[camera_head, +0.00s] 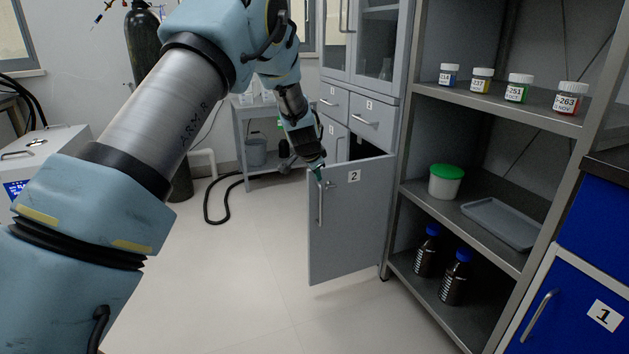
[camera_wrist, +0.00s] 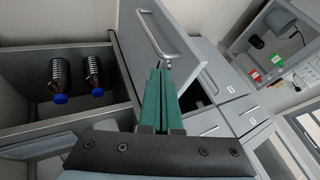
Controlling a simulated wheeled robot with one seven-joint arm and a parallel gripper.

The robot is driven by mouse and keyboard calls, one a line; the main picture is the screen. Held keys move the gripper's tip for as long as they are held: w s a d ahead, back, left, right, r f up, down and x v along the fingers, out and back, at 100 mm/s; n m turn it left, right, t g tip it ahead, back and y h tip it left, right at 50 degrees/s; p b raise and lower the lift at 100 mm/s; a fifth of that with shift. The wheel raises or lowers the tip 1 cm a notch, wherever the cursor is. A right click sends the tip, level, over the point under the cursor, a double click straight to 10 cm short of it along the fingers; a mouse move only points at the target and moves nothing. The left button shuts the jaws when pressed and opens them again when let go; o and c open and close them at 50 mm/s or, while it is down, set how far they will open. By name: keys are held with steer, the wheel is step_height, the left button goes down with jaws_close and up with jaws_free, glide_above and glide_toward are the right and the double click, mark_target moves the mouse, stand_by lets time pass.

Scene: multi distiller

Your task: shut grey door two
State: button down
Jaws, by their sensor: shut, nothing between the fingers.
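Grey door two (camera_head: 349,222) is the lower cabinet door with a "2" label and a vertical bar handle (camera_head: 321,203). It stands swung open, out from the grey cabinet, with a dark opening behind its top edge. My gripper (camera_head: 319,178) is at the upper part of the door near the top of the handle. In the wrist view the green fingers (camera_wrist: 160,88) are shut together with nothing between them, beside the door's handle (camera_wrist: 155,35). I cannot tell whether they touch the door.
A grey shelf rack (camera_head: 468,207) with labelled jars, a green-lidded tub (camera_head: 446,183) and brown bottles (camera_head: 454,277) stands close right of the door. A blue cabinet (camera_head: 573,300) is at the far right. The floor left of the door is clear; a black hose (camera_head: 225,207) lies further back.

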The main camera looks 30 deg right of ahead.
mark_target(316, 182)
steer(key=x, duration=0.5)
steer(key=shift+w+d+f, duration=0.1)
steer(key=shift+d+f, duration=0.05)
steer(key=shift+f, duration=0.25)
steer(key=shift+w+d+r, duration=0.1)
steer(key=shift+w+r, duration=0.05)
steer(key=shift+w, duration=1.1)
steer(key=shift+w+d, duration=0.1)
steer(key=shift+w, duration=0.65)
steer(key=shift+w, duration=0.1)
